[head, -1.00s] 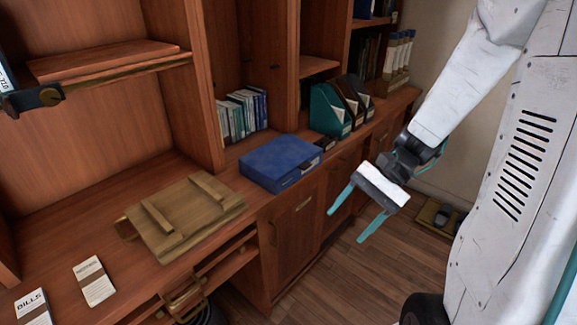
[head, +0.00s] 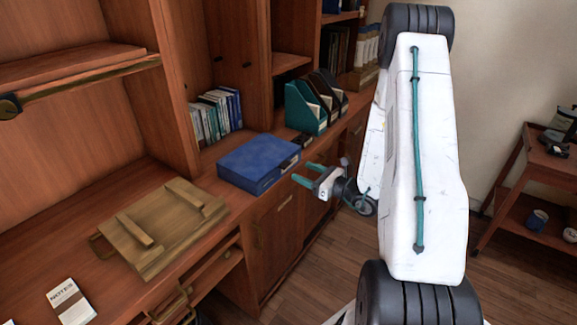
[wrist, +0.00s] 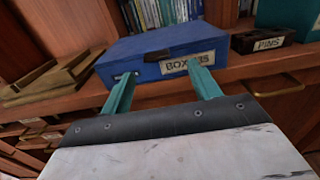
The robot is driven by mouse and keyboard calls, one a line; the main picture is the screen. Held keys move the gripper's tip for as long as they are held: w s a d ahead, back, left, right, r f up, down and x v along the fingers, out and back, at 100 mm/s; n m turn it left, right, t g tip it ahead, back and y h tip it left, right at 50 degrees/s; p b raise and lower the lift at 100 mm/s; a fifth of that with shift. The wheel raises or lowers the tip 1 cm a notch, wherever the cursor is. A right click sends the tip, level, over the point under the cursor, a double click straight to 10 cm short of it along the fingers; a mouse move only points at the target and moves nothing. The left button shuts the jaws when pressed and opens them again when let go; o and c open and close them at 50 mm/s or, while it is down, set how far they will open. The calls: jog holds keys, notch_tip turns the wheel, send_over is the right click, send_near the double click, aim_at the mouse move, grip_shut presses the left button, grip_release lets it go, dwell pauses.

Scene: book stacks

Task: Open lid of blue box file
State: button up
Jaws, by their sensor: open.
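The blue box file (head: 257,160) lies flat on the wooden counter with its lid shut. In the wrist view the blue box file (wrist: 160,52) shows its front, with a pale label (wrist: 192,62) and a dark tab at the lid's front edge. My gripper (head: 304,173) is open and empty, just off the front right of the box file. In the wrist view its two teal fingers (wrist: 163,88) point toward the box's front face. Whether the fingertips touch the box cannot be told.
A wooden board with two battens (head: 168,226) lies left of the box. Books (head: 216,116) stand behind it. Teal and dark file holders (head: 305,108) and a small box labelled PINS (wrist: 263,41) are to the right. A cart (head: 535,190) stands far right.

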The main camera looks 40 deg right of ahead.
jog(key=x, duration=0.6)
jog(key=shift+w+a, duration=0.2)
jog(key=shift+a, duration=0.1)
jog(key=shift+c, duration=0.3)
